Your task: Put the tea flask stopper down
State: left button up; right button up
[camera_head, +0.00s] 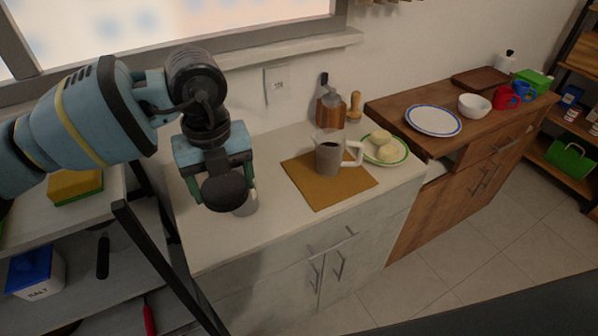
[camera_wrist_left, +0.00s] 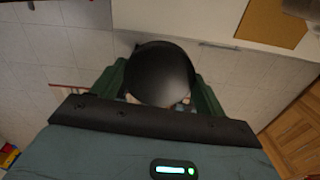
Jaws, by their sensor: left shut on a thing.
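My left gripper (camera_head: 222,180) is shut on a round black stopper (camera_head: 226,192), above the left part of the white counter (camera_head: 270,228). In the left wrist view the stopper (camera_wrist_left: 160,74) shows as a dark dome between the two green fingers, with floor tiles behind it and the counter edge beyond. A small pale cylinder (camera_head: 248,204) shows partly behind the stopper; most of it is hidden, and I cannot tell whether the two touch. A grey-brown vessel with a pale handle (camera_head: 328,156) stands upright on a tan mat (camera_head: 318,196). My right gripper is not in view.
A green-rimmed plate with pale round items (camera_head: 384,149), a brown grinder (camera_head: 330,112) and a wooden pestle-like item (camera_head: 354,107) stand at the counter's back right. A shelf with a salt box (camera_head: 36,273) is at left. The counter in front of the mat is clear.

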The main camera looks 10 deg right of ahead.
pick_arm(q)
jog(key=s+a+f+n, duration=0.2)
jog(key=a+n, duration=0.6)
jog(key=n, duration=0.8)
jog(key=s+a+f+n, duration=0.3)
jog(key=a+f+n, duration=0.3)
jog(key=n, duration=1.1)
jog(key=shift+s+a+n, duration=0.3)
jog(key=shift+a, duration=0.55)
jog(key=shift+d, duration=0.1)
